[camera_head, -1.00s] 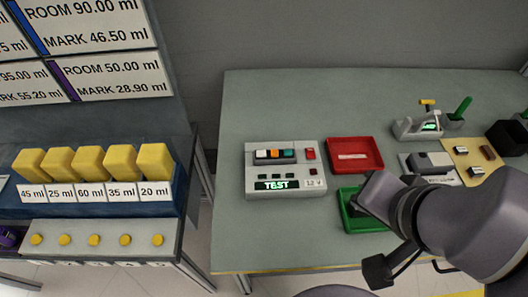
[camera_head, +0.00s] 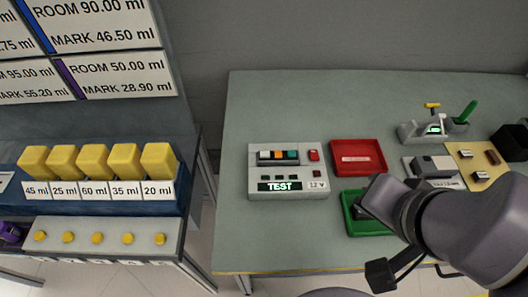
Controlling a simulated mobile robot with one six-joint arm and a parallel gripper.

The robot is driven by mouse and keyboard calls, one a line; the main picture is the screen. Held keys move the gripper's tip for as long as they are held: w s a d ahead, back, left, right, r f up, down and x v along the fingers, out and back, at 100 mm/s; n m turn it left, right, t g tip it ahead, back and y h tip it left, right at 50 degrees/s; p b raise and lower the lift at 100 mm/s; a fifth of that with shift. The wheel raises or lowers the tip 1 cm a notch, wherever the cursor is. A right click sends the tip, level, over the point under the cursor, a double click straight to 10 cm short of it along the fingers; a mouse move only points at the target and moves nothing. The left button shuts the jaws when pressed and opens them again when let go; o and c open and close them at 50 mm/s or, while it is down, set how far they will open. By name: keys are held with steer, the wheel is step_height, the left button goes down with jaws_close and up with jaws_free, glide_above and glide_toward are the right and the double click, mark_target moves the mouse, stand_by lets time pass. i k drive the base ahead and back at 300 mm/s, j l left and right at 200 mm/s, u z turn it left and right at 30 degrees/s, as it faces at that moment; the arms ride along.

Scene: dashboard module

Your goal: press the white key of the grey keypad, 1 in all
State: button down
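A light grey box (camera_head: 288,194) on the table carries a short row of coloured keys, which looks like the keypad. A red button sits to the right. My arm comes in from the right, and my gripper (camera_head: 362,208) is over the green tray, to the right of and apart from the grey box. Its fingers are too dark and hidden to tell open from shut.
A red tray (camera_head: 358,143) and a green tray (camera_head: 352,231) lie right of the box. Small devices and a tan board (camera_head: 464,151) stand farther right. A bench with yellow blocks (camera_head: 93,161) is at left. The table (camera_head: 240,240) is clear in front of the box.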

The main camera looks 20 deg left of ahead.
mark_target(263, 154)
steer(key=j+z, duration=0.15)
steer(key=j, duration=0.25)
steer(key=k+j+z, duration=0.15)
steer(key=j, duration=0.2)
steer(key=j+z, duration=0.15)
steer(key=j, duration=0.25)
steer(key=k+j+z, duration=0.15)
steer(key=j, duration=0.2)
